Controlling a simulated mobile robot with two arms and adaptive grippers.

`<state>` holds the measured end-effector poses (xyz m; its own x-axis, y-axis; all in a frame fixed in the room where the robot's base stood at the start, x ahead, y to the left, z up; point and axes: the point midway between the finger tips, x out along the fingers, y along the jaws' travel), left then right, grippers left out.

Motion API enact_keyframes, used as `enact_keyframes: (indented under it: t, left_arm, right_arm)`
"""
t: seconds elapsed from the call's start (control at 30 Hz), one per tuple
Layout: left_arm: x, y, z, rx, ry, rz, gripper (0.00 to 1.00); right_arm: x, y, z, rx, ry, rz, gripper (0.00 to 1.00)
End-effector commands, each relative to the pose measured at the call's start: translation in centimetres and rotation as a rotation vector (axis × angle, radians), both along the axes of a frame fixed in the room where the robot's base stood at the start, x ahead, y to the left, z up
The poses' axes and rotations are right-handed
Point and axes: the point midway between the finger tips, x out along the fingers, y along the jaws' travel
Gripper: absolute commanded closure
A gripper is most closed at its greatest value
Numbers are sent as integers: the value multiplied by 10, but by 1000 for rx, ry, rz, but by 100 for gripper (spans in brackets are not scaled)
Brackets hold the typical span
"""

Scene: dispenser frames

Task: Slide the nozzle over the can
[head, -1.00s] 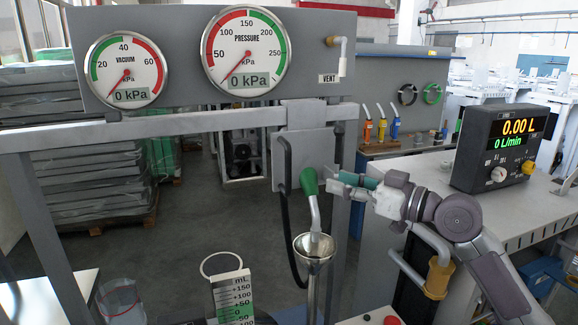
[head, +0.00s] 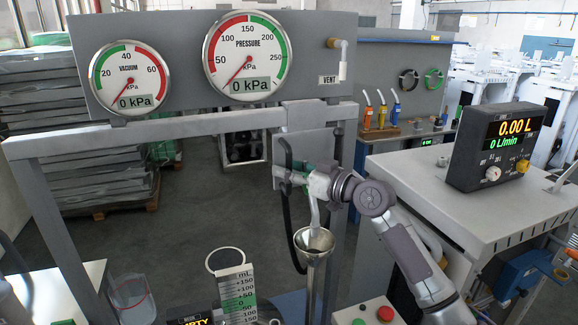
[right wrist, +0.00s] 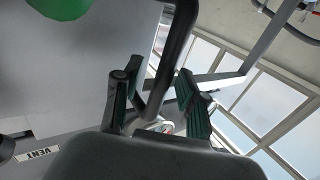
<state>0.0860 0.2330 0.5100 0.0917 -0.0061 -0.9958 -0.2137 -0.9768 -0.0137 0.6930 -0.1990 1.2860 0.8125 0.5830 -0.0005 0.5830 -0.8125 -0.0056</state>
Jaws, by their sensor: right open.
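The nozzle's silver spout (head: 314,214) points down into a metal funnel (head: 314,240) on a post; my right gripper mostly hides its green grip in the head view. A green rounded part, probably that grip, shows at the top left of the right wrist view (right wrist: 58,6). My right gripper (head: 284,178) is at the grip's height, in front of the holder plate. In the right wrist view its fingers (right wrist: 158,95) are apart, with the black hose (right wrist: 176,60) passing between or just beyond them. The can (head: 238,292), with an mL scale and a round open neck, stands lower left. My left gripper is out of view.
A grey frame with two gauges (head: 245,60) rises behind. A metering box (head: 498,148) sits on the right bench. A clear bucket (head: 132,298) stands at lower left. A panel with red and green buttons (head: 372,313) is at the bottom.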

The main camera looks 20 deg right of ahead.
Motion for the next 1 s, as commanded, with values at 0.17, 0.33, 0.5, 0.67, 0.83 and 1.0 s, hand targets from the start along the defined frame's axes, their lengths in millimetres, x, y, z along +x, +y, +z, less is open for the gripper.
enact_keyframes:
  t: [0.17,0.33,0.5,0.67,0.83,1.0]
  left_arm:
    - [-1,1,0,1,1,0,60]
    - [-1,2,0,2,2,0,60]
    - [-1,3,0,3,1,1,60]
    - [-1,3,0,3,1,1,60]
    - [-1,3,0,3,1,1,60]
    - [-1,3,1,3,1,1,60]
  right_arm:
    - [0,0,0,0,0,0,60]
    - [0,0,0,1,1,0,89]
    - [0,0,0,1,1,1,100]
    - [0,0,0,1,1,0,100]
    - [-1,1,0,1,1,1,100]
    - [-1,12,0,1,1,4,100]
